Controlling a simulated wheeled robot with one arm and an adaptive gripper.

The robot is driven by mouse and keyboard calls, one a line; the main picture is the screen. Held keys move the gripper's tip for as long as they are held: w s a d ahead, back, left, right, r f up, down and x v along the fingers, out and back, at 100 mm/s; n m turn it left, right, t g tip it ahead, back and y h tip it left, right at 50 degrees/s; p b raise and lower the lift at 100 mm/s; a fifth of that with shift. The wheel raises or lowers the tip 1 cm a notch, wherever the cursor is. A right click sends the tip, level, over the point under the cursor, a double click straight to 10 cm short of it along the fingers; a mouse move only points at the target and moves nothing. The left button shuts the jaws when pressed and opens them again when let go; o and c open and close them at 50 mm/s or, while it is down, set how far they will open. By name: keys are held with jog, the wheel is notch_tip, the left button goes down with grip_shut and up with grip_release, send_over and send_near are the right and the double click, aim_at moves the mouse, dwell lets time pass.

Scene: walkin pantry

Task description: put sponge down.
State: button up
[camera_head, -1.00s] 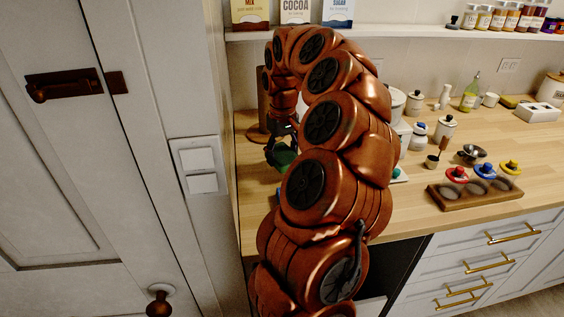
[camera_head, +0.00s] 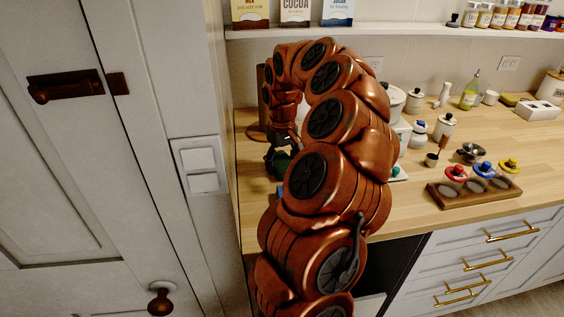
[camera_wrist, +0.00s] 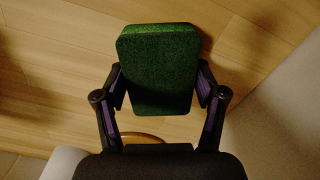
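The sponge (camera_wrist: 158,70) is a green block with a rough face, seen large in the wrist view. My gripper (camera_wrist: 160,88) has a finger against each side of it and is shut on it. In the head view, my gripper (camera_head: 281,155) is over the left end of the wooden counter (camera_head: 252,172), with only a dark green bit of the sponge showing. The wrist view shows bare wood behind the sponge. I cannot tell whether the sponge touches the counter.
A brown upright cylinder (camera_head: 262,92) stands just behind my gripper. My arm hides much of the counter's middle. A wooden tray (camera_head: 472,197) with coloured-lid pieces lies to the right. White jars (camera_head: 445,127) stand behind. A tall cabinet (camera_head: 170,60) borders the left.

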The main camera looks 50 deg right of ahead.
aim_at(282, 161)
jog(key=shift+o, duration=1.4)
jog(key=shift+r, duration=0.1)
notch_tip(282, 161, up, 12)
jog(key=b, duration=0.1)
jog(key=shift+r, duration=0.1)
